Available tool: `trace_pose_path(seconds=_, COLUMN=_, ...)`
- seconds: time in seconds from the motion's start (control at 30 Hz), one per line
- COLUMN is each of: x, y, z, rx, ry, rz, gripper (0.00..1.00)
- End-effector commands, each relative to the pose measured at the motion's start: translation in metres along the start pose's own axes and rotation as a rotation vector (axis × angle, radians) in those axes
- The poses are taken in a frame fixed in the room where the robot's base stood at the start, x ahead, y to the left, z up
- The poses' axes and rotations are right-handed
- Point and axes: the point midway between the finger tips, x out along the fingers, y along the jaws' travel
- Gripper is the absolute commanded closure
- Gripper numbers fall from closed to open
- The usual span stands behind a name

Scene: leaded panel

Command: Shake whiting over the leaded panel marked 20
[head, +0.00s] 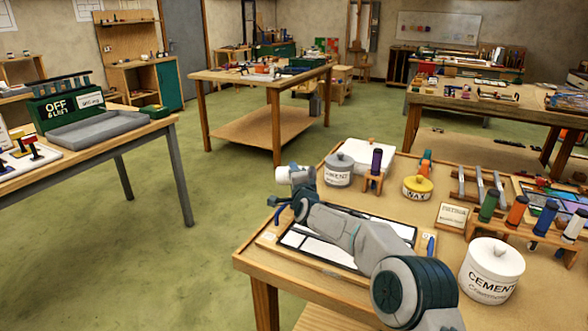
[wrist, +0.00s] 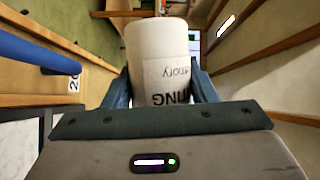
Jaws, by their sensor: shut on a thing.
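The leaded panel (head: 318,250), pale glass with dark leads, lies on a wooden board on the near bench, partly hidden under my arm. In the wrist view, part of pale glass (wrist: 18,138) shows at lower left, near a tag (wrist: 73,84) that seems to read 20. My gripper (head: 287,196) is shut on the white whiting shaker (wrist: 165,60), whose label is partly readable. In the head view the shaker (head: 284,172) looks tipped toward its side, held above the panel's far left edge. I see no powder falling.
On the same bench stand a lidded grey pot (head: 338,172), a yellow wax tin (head: 417,188), a white cement pot (head: 491,271) and a rack of coloured bottles (head: 517,211). Open floor (head: 130,250) lies to the left. Other benches stand behind.

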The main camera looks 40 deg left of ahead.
Motion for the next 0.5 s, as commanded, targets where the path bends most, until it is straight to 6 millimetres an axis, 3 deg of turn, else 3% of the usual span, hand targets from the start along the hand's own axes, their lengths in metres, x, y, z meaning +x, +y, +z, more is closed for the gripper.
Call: trace_pose_path(seconds=0.5, x=-0.0017, y=0.0021, z=-0.0031, rx=-0.245, ry=-0.001, rz=0.102, gripper=0.78)
